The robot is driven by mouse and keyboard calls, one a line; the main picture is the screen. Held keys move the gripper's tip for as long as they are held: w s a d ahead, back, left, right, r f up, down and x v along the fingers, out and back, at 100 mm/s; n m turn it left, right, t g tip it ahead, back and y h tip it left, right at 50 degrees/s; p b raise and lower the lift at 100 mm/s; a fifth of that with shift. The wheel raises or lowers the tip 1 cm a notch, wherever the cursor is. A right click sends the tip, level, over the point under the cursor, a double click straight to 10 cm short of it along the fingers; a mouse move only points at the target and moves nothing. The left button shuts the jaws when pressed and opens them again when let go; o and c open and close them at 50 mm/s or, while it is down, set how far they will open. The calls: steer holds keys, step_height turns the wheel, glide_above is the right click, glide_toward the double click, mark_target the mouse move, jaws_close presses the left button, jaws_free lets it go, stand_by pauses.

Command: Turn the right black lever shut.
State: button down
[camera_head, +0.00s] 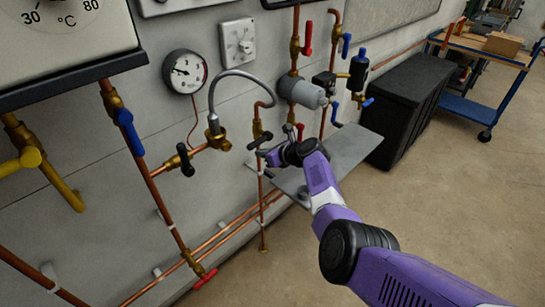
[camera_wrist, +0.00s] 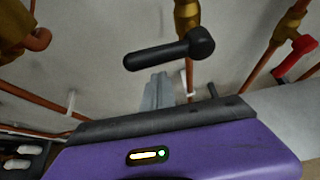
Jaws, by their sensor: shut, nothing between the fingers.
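The right black lever (camera_wrist: 165,52) sits on a brass valve (camera_wrist: 187,15) on a vertical copper pipe. In the wrist view it points left from its pivot, roughly crosswise to the pipe, with its free end slightly lower. In the head view the lever (camera_head: 261,141) is small, just above my gripper (camera_head: 264,154). In the wrist view my gripper (camera_wrist: 158,88) is shut and empty, its grey fingertips just below the lever in the picture. I cannot tell whether they touch it. Another black lever (camera_head: 186,160) hangs downward on the valve to the left.
A red lever (camera_wrist: 302,44) is close on the right in the wrist view. A grey shelf (camera_head: 345,150) lies beneath my arm. A gauge (camera_head: 185,72) and a curved grey hose (camera_head: 235,73) are on the left. A black chest (camera_head: 408,100) stands along the wall; the floor at right is clear.

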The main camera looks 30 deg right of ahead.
steer(key=s+d+r+p, duration=0.2)
steer(key=s, duration=0.6)
steer(key=shift+s+d+r, duration=0.15)
steer(key=shift+s+r, duration=0.1)
steer(key=shift+s, duration=0.15)
